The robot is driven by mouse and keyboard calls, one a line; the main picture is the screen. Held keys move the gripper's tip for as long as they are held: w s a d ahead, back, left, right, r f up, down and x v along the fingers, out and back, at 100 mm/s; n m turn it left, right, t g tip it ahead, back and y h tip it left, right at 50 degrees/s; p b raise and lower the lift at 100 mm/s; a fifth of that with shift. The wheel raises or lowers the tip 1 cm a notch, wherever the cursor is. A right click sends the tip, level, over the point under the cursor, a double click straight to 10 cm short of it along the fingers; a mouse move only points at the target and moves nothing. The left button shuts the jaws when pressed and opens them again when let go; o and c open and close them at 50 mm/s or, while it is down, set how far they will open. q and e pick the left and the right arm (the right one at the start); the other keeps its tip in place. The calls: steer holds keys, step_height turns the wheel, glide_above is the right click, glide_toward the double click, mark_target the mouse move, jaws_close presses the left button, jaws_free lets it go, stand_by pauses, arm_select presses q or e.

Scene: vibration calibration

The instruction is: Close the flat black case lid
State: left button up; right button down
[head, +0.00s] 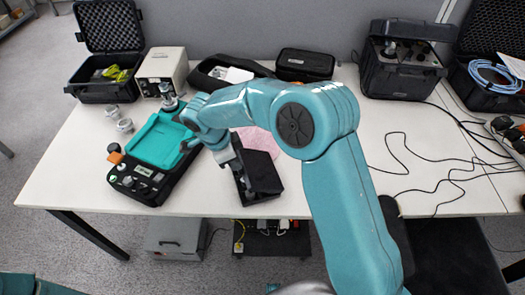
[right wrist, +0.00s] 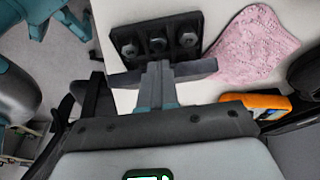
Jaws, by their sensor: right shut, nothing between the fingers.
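A flat black case or block (head: 268,172) lies near the table's front edge, partly hidden by my right gripper (head: 248,191). In the right wrist view a black block (right wrist: 187,29) with three round metal pieces lies just beyond the fingertips (right wrist: 158,68); it appears to be the same thing. I cannot make out its lid. My right gripper is shut and empty, over or beside it; contact cannot be told. Another low black case (head: 207,75) at the back holds white paper.
A pink cloth (head: 260,139) lies beside the block. A teal-topped black instrument (head: 150,187) stands to the left. Open foam-lined cases (head: 98,93) and a small closed black case (head: 305,64) are behind. Loose black cables (head: 405,165) cross the right side.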

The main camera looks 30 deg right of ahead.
steer(key=shift+h, duration=0.6)
steer(key=a+f+b, duration=0.1)
steer(key=f+b, duration=0.1)
steer(key=a+f+b, duration=0.1)
steer(key=f+b, duration=0.3)
steer(key=shift+w+a, duration=0.3)
steer(key=shift+a, duration=0.1)
arm_select(q)
step_height(320, 180, down, 9)
steer(key=b, duration=0.2)
steer(key=shift+d+f, duration=0.15)
arm_select(e)
steer(key=shift+a+f, duration=0.3)
steer(key=shift+f, duration=0.45)
steer(key=shift+r, duration=0.1)
